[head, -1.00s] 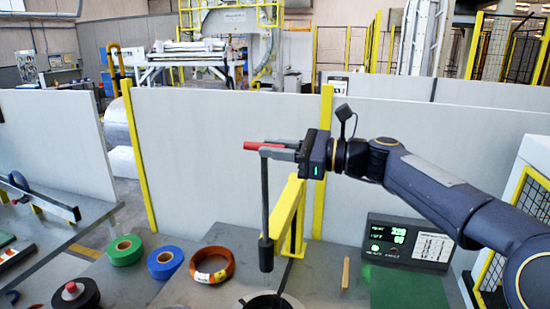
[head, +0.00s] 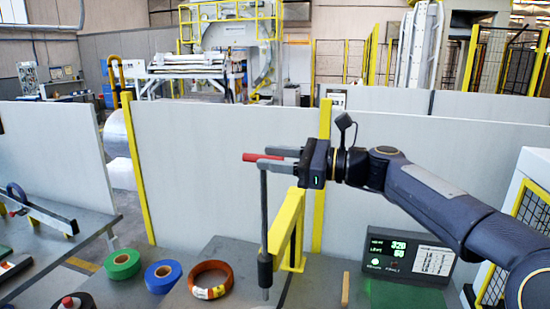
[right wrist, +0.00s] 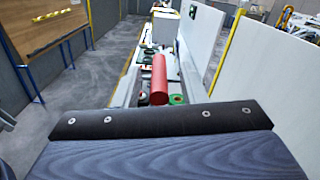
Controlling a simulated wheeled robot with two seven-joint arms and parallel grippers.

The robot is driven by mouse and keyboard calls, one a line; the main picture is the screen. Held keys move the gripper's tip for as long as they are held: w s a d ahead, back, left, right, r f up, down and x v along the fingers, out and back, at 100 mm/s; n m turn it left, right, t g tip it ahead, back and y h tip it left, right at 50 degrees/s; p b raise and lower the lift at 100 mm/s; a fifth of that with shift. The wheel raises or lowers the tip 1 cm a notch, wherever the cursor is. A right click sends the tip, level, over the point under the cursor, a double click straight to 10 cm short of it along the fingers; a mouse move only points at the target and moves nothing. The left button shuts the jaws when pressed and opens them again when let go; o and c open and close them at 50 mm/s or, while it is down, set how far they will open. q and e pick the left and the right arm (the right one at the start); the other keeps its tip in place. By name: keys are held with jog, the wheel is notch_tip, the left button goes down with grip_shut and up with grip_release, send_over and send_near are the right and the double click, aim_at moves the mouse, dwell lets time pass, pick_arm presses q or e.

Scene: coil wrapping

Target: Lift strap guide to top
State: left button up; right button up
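The strap guide is a dark upright rod (head: 264,215) with a thicker black lower part and a thin tip, hanging in front of a yellow post. A red handle (head: 250,157) lies crosswise at its top. My right gripper (head: 278,158) comes in from the right and is shut on this handle, its two grey fingers on either side. In the right wrist view the red handle (right wrist: 159,80) stands between the fingers. My left gripper is not in view.
The yellow post (head: 287,230) stands close behind the rod. A green roll (head: 122,264), a blue roll (head: 162,275) and an orange ring (head: 211,281) lie left on the grey table. A display box (head: 408,256) stands right. White partitions (head: 220,170) stand behind.

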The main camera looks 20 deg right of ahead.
jog(key=b+v, duration=0.2)
jog(key=v, duration=0.5)
jog(key=shift+s+d, duration=0.2)
jog(key=shift+d, duration=0.1)
jog(key=s+a+f+n+g+h, duration=0.1)
jog(key=s+f+n+h, duration=0.2)
jog(key=s+f+n, duration=0.4)
jog(key=s+a+f+n+g+h+b, duration=0.1)
jog(key=s+f+n+h, duration=0.3)
jog(key=f, duration=1.2)
jog(key=s+a+f+n+g+h+b, duration=0.1)
jog(key=s+f+n+h, duration=0.3)
jog(key=s+f+n, duration=0.6)
jog(key=s+a+f+g, duration=0.1)
jog(key=s, duration=0.3)
jog(key=shift+s+f, duration=0.3)
jog(key=shift+s, duration=0.05)
